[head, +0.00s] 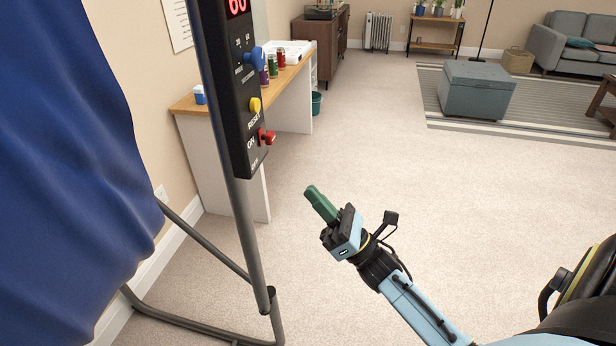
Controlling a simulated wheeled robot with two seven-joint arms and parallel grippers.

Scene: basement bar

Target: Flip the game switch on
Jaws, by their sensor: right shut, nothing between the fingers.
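The game switch is a red lever (267,137) on the lower part of a black control panel (236,100), beside ON and OFF labels. The lever sticks out to the right; I cannot tell its exact setting. Above it on the panel are a yellow RESET button (255,104), a blue knob (256,58) and a red lit display (237,6). My right gripper (314,195), with green fingers, is shut and empty, below and to the right of the lever and apart from it. My left gripper is not in view.
The panel sits on a grey metal frame (247,230) with floor tubes, beside a blue cloth (70,170). Behind it is a white desk with a wooden top (189,103), holding bottles. Open carpet (480,220) lies to the right, with a grey ottoman (477,90) farther back.

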